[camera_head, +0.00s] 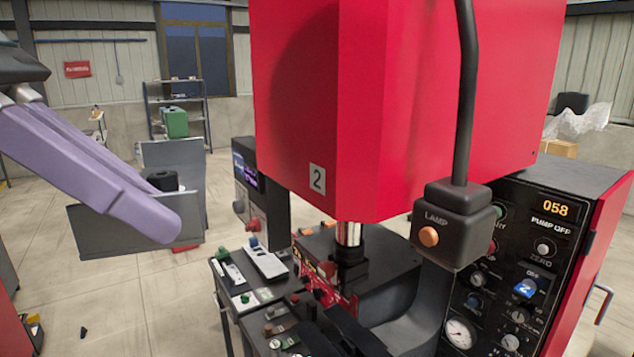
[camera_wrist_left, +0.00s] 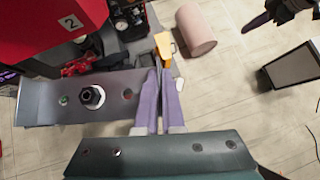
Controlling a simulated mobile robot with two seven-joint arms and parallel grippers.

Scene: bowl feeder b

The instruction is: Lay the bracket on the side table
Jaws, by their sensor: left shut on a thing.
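The bracket is a grey metal plate with an upright flange (camera_head: 88,232). It carries a black round boss or nut and holes, seen clearly in the left wrist view (camera_wrist_left: 50,88). My left gripper (camera_head: 152,222), with long purple fingers, is shut on the bracket's edge. It holds the bracket in the air, left of the red press; its fingers also show in the wrist view (camera_wrist_left: 160,82). A small low table (camera_head: 236,296) with tools on it stands beside the press; I cannot tell if it is the side table. My right gripper (camera_wrist_left: 258,22) shows only partly in the wrist view; its opening is unclear.
The red press (camera_head: 390,110), marked 2, fills the middle and right. A black lamp box (camera_head: 455,225) hangs in front of it. A control panel (camera_head: 520,270) stands at right. A pinkish cylinder (camera_wrist_left: 195,30) lies on the floor. Open floor (camera_head: 110,290) lies at left.

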